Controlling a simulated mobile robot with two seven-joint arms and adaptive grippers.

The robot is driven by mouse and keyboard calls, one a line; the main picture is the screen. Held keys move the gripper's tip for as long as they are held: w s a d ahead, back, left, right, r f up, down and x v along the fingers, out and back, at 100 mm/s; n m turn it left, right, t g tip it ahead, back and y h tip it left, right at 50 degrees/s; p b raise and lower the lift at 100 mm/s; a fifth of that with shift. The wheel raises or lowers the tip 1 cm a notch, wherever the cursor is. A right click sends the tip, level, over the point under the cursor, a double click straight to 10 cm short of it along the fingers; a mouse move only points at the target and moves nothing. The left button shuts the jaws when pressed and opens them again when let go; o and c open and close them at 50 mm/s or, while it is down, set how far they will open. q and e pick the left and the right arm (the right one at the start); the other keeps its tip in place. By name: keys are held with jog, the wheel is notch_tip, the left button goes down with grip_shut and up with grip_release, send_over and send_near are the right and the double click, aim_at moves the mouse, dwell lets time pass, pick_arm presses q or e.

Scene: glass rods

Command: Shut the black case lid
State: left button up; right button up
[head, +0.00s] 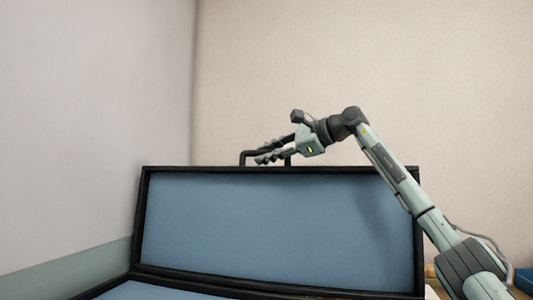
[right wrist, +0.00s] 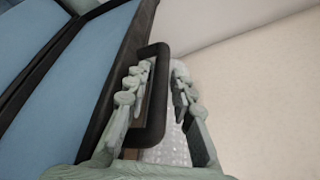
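The black case (head: 300,293) stands open, with its lid (head: 280,220) raised about upright and its blue lining facing me. A black handle (head: 243,155) sticks up from the lid's top edge. My right gripper (head: 262,153) reaches in from the right at this handle. In the right wrist view, the handle bar (right wrist: 157,95) runs between the two fingers of the right gripper (right wrist: 155,80). The fingers are apart, with a gap visible between the bar and the right finger. My left gripper is out of view.
A plain grey wall (head: 90,120) stands close on the left and a beige wall (head: 400,80) behind. A blue object (head: 524,279) lies at the lower right edge on a wooden surface.

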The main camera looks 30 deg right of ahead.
grip_shut()
dwell(0.4)
